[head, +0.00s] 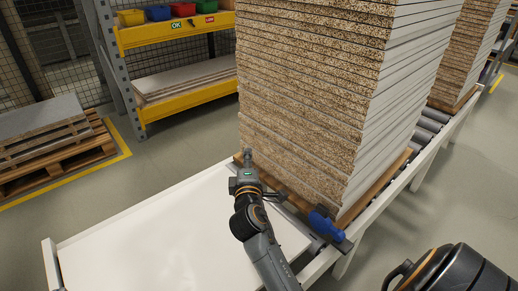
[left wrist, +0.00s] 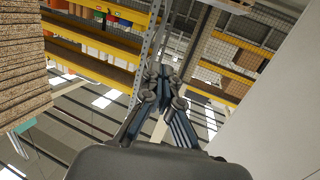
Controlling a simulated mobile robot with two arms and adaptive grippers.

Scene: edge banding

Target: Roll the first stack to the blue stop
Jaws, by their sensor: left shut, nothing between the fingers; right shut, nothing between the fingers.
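The first stack (head: 310,100), a tall pile of chipboard panels with white long edges, stands upright on a wooden base board (head: 363,200) on the roller conveyor. The blue stop (head: 324,226) is at the conveyor's near end, close to the stack's front lower corner; whether they touch cannot be told. My left gripper (left wrist: 164,78) is shut and empty in the left wrist view, where the board stack (left wrist: 22,70) shows at the left edge.
A white table (head: 150,235) lies left of the conveyor (head: 432,125). A second stack (head: 473,50) stands farther back on it. A yellow shelf (head: 190,95) with bins and a pallet of boards (head: 45,150) stand behind. Grey floor is open at right.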

